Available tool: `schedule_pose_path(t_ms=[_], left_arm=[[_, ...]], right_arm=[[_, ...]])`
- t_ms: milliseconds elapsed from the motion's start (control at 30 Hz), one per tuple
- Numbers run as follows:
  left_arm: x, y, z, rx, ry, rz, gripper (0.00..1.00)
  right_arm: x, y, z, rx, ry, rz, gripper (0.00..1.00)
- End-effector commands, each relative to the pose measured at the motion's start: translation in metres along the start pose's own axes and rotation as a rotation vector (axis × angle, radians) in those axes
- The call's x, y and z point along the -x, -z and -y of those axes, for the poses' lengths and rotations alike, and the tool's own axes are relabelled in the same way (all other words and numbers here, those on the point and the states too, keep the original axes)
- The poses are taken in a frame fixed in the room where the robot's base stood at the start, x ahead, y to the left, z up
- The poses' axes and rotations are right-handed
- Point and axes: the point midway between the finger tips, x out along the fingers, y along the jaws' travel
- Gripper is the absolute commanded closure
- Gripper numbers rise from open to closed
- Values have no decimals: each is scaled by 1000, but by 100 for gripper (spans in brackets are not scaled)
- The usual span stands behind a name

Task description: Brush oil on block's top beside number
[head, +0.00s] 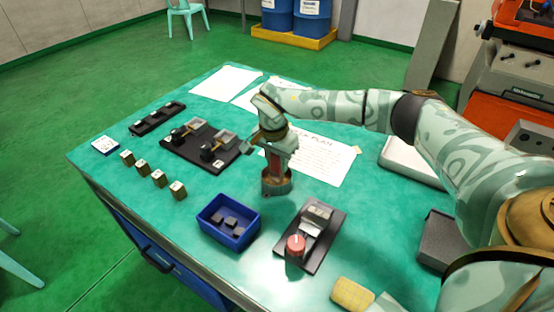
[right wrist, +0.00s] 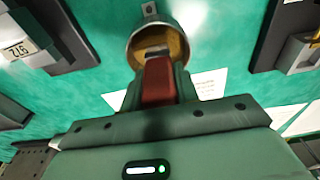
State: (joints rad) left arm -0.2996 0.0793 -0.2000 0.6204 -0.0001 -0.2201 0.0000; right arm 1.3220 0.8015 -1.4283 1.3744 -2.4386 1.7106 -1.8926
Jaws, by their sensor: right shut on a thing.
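My right gripper (head: 275,160) points down over the middle of the table, shut on a red handle (head: 274,163). The red handle (right wrist: 158,80) also shows between the fingers in the right wrist view. Its lower end goes into a round metal pot (head: 276,186) with a golden inside; the pot (right wrist: 158,44) shows a small tab on its rim. The brush's bristles are hidden. A grey metal block (head: 319,211) with a pale number label sits on a dark base near the front; its label (right wrist: 16,50) appears upside down in the wrist view. My left gripper is out of view.
A red knob (head: 296,244) stands on that dark base. A blue bin (head: 229,232) holds dark pieces. A black plate (head: 185,155) carries two fixtures, with several small labelled blocks (head: 158,177) at left. A paper plan (head: 322,158) lies behind my gripper. A yellow sponge-like piece (head: 351,294) lies near the front.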

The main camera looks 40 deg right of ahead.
Motion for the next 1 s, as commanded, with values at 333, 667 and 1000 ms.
schedule_pose_path(t_ms=[333, 667, 1000], left_arm=[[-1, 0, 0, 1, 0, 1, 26], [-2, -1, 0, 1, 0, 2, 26], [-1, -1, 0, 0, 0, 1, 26]], right_arm=[[-5, -1, 0, 0, 0, 0, 92], [-8, -1, 0, 0, 0, 0, 92], [-7, -1, 0, 0, 0, 0, 92]])
